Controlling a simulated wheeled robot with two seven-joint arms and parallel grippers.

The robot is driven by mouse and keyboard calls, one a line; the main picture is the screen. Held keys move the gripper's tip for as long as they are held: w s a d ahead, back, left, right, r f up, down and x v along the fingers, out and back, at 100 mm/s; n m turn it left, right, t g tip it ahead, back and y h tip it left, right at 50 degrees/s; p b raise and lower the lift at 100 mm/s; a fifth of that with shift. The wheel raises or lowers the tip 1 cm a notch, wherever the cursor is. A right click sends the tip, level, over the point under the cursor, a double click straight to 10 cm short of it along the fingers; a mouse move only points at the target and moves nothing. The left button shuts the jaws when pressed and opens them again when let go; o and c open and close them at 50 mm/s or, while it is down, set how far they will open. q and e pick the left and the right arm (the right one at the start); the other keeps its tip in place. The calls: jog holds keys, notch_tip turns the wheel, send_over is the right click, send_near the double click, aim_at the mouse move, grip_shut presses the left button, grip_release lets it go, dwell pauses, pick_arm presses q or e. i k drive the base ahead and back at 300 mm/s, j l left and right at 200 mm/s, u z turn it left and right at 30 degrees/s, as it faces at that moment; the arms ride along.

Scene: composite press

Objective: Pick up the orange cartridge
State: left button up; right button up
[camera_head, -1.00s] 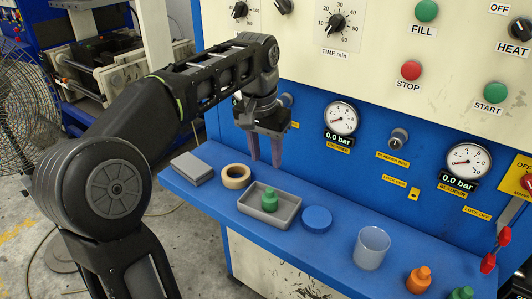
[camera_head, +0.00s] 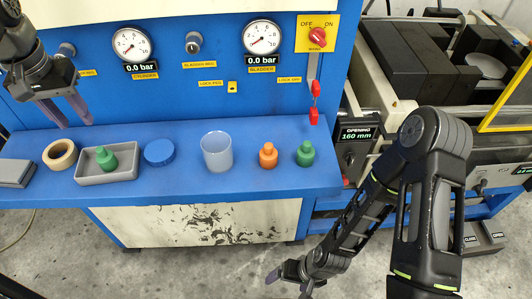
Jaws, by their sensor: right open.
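The orange cartridge (camera_head: 268,156) stands upright on the blue shelf (camera_head: 200,187), between a clear cup and a green cartridge (camera_head: 305,153). My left gripper (camera_head: 66,115) is at the upper left, above the shelf and well left of the orange cartridge. Its two fingers point down, apart, with nothing between them. My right gripper (camera_head: 288,284) is at the bottom of the view, in front of the shelf and lower than the orange cartridge. It is open and empty, and its fingertips show only in part.
On the shelf are a translucent cup (camera_head: 217,151), a blue lid (camera_head: 159,153), a grey tray (camera_head: 107,174) holding another green cartridge (camera_head: 106,158), a tape roll (camera_head: 60,154) and a grey block (camera_head: 14,173). A red-handled lever (camera_head: 314,104) hangs near the shelf's right end.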

aim_at(268, 155)
jog(key=l, duration=0.6)
jog(key=i+l, duration=0.15)
jog(key=l, duration=1)
jog(key=i, duration=0.05)
